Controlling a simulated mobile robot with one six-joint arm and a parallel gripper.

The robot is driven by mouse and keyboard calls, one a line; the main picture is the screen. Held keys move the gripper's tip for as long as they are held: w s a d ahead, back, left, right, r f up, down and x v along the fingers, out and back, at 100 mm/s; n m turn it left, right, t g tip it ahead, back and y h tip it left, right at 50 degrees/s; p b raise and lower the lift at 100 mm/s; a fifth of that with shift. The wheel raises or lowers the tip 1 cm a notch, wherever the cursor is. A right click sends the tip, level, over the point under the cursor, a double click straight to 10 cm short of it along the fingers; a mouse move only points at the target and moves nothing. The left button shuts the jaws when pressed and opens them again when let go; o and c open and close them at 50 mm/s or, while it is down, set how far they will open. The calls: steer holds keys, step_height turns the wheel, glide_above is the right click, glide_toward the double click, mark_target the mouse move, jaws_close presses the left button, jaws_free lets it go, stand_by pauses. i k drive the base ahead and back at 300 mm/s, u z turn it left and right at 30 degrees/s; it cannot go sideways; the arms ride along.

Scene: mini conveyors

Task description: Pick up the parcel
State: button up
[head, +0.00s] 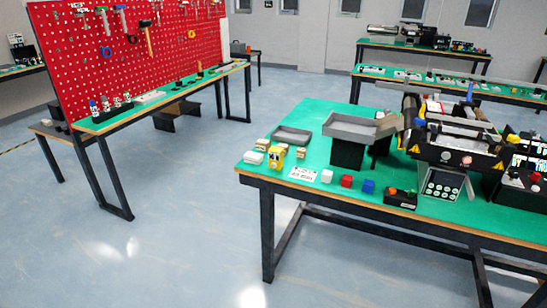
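My gripper is not in view. Several small boxes lie on the green-topped table (310,195) at right, too small to tell which one is the parcel. Small tan-and-white boxes (262,145) stand near its left corner, with another tan box (301,151) to their right. A white block (252,157) lies in front of them, beside a yellow item (276,158).
A shallow grey tray (290,135) lies behind the boxes. A raised grey tray (348,126) stands beside the mini conveyor (450,135). A button box (400,199) is at the front edge. A red tool board (130,55) stands over a bench at left. Open blue floor (190,210) lies between.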

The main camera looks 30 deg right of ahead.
mark_target(301, 153)
steer(key=z, duration=0.6)
steer(key=k, duration=0.15)
steer(key=u, duration=1.85)
steer(key=k, duration=0.65)
steer(key=i, duration=1.2)
steer(key=z, duration=0.85)
steer(key=i, duration=0.6)
steer(key=z, duration=0.35)
